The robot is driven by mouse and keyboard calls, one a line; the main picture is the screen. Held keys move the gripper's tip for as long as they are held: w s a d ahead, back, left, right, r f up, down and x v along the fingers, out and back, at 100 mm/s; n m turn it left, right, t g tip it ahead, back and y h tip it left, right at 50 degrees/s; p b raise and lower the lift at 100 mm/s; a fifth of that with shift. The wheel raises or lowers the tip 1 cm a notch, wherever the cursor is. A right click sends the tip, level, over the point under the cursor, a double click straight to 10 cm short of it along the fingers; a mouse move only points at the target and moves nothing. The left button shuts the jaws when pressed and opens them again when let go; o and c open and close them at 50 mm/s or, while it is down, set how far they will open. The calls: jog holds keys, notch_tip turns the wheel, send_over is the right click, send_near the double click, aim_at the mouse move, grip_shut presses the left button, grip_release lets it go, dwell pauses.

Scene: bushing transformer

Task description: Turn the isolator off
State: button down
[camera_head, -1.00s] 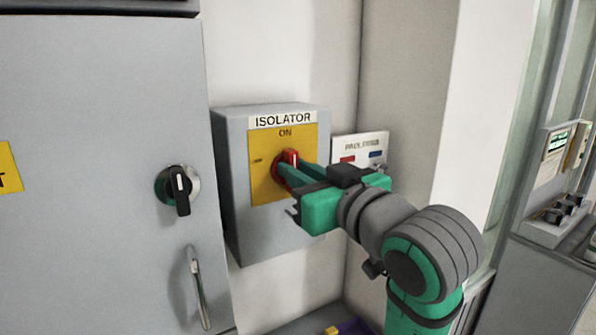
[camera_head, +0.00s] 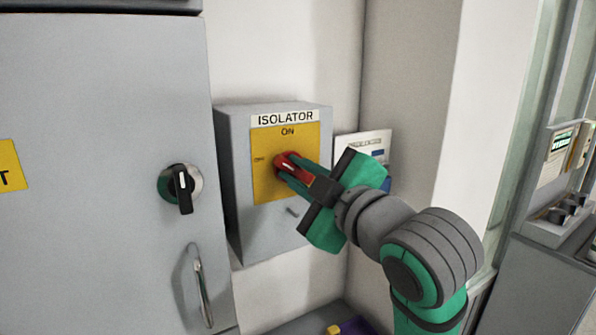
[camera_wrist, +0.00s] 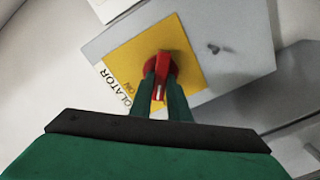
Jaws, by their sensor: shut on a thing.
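The isolator (camera_head: 240,215) is a grey box on the wall with a yellow plate (camera_head: 300,137) marked ON and an "ISOLATOR" label above it. Its red rotary knob (camera_head: 287,160) sits on the yellow plate and its handle is tilted, with the white mark toward the upper left. My green and black gripper (camera_head: 291,170) reaches in from the right, its fingers shut on the red knob. In the wrist view the two green fingers (camera_wrist: 161,92) lie on either side of the red knob handle (camera_wrist: 160,65). The fingers partly hide the knob.
A large grey cabinet (camera_head: 90,240) on the left carries a black rotary switch (camera_head: 182,188) and a metal handle (camera_head: 202,285). A white panel (camera_head: 362,142) hangs on the wall behind my gripper. A grey console (camera_head: 553,225) stands at the far right.

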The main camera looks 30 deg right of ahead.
jog(key=n, duration=0.3)
jog(key=shift+f+n, duration=0.15)
jog(key=shift+n, duration=0.15)
jog(key=shift+a+f+n, duration=0.1)
jog(key=shift+f+n, duration=0.05)
jog(key=shift+n, duration=1.65)
jog(key=c, duration=1.7)
grip_release()
jog(key=shift+s, duration=0.1)
jog(key=s, duration=1)
jog(key=shift+s, duration=0.3)
